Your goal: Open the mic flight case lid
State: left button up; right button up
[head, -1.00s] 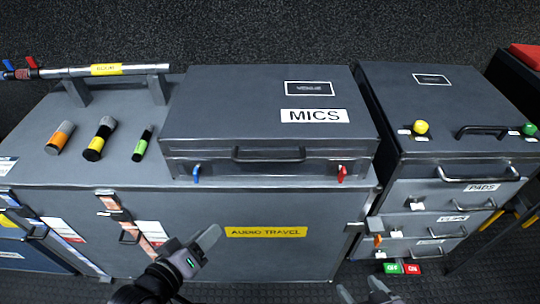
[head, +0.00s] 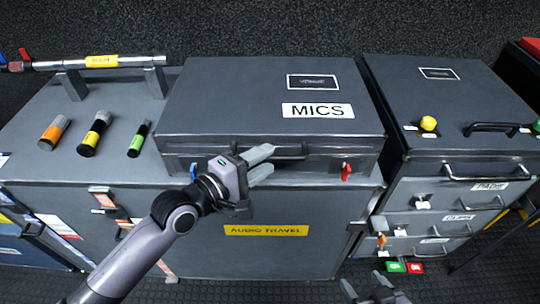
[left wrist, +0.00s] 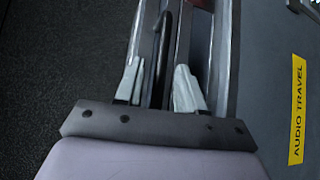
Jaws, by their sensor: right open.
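The mic flight case (head: 240,103), labelled MICS, sits with its lid closed on the larger grey AUDIO TRAVEL case. Its front handle (head: 290,156) is a dark bar, partly hidden by my left gripper (head: 268,163). That gripper is at the handle, fingers pointing right. In the left wrist view my left gripper (left wrist: 158,85) is open, with the dark handle bar (left wrist: 161,55) running between its fingers. A red latch (head: 346,171) is right of the handle and a blue latch (head: 193,170) left of it. My right gripper (head: 372,291) is open and empty at the bottom edge.
Three microphones, orange (head: 53,133), yellow (head: 94,134) and green (head: 138,138), lie left of the mic case. A metal tube (head: 85,62) rests on supports behind them. A drawer unit (head: 440,105) stands to the right.

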pick_arm(q)
jog(key=shift+x, duration=1.25)
